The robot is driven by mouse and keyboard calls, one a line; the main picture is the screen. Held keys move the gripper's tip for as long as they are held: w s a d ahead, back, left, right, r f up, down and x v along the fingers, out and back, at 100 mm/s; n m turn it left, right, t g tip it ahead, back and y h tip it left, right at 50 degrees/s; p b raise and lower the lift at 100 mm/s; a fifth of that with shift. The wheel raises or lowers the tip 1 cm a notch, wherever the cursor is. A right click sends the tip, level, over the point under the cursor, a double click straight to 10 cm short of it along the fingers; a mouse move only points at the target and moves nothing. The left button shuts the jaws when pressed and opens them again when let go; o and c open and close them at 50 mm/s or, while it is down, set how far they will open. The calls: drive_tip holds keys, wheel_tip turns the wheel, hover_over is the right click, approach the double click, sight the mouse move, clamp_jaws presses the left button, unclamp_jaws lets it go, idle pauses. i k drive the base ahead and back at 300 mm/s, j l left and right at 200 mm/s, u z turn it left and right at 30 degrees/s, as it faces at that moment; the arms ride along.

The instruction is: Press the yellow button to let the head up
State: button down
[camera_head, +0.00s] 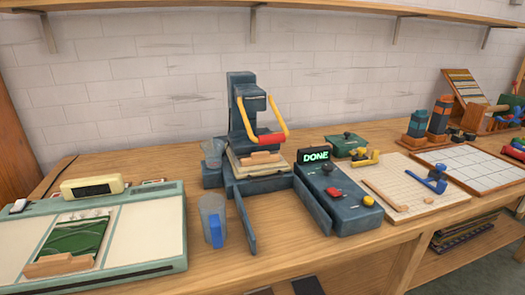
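A dark blue press (240,125) stands at the middle back of the table, with yellow handle arms (279,115) and a red grip (271,139). A pale board with a tan block (260,157) lies on its base, below the head (250,90). The dark control box (345,212) is to its right. The yellow button (368,200) is on the box's top near its front right corner, uncovered. A red knob (333,192) and a black knob (327,168) are on the same box. The display (315,155) reads DONE in green. My gripper is not in view.
A pale green tray device (150,235) fills the left, with a yellow display unit (92,187). A grey mug with blue handle (213,220) stands before the press. A dark bar (245,220) juts forward nearby. Boards with tools (410,190) lie right; a shelf (330,12) runs above.

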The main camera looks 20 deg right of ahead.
sight(369, 201)
drive_tip(key=l+u, duration=0.25)
drive_tip(key=u, duration=0.2)
drive_tip(key=l+u, duration=0.25)
drive_tip(key=u, duration=0.15)
drive_tip(key=l+u, duration=0.25)
drive_tip(key=u, duration=0.2)
drive_tip(key=k+l+u, duration=0.1)
drive_tip(key=l, duration=0.3)
drive_tip(key=k+l, duration=0.2)
drive_tip(key=l, duration=0.15)
drive_tip(key=k+l+u, duration=0.15)
drive_tip(key=l, duration=0.25)
drive_tip(key=k+l+u, duration=0.1)
drive_tip(key=l, duration=0.25)
drive_tip(key=k, duration=0.05)
